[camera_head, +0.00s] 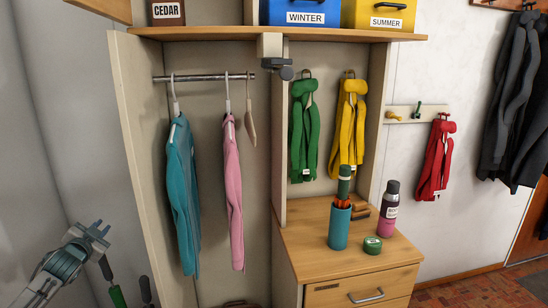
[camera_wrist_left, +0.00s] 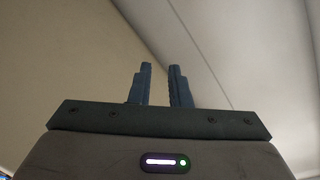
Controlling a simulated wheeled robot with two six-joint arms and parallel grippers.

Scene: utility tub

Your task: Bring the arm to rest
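My left arm comes in at the lower left of the head view, with the left gripper (camera_head: 101,230) raised in front of the plain wall. It is apart from the closet and its clothes. In the left wrist view the two fingers (camera_wrist_left: 161,82) stand apart with a gap between them and nothing in it. Behind them are only bare wall and ceiling surfaces. My right gripper is in neither view.
Two handled items, one green (camera_head: 117,296), stand just right of the left arm. Teal (camera_head: 182,195) and pink (camera_head: 233,195) garments hang from the rail. A drawer cabinet (camera_head: 300,235) holds a teal cup (camera_head: 339,228), spray can (camera_head: 389,210) and green tin (camera_head: 372,245).

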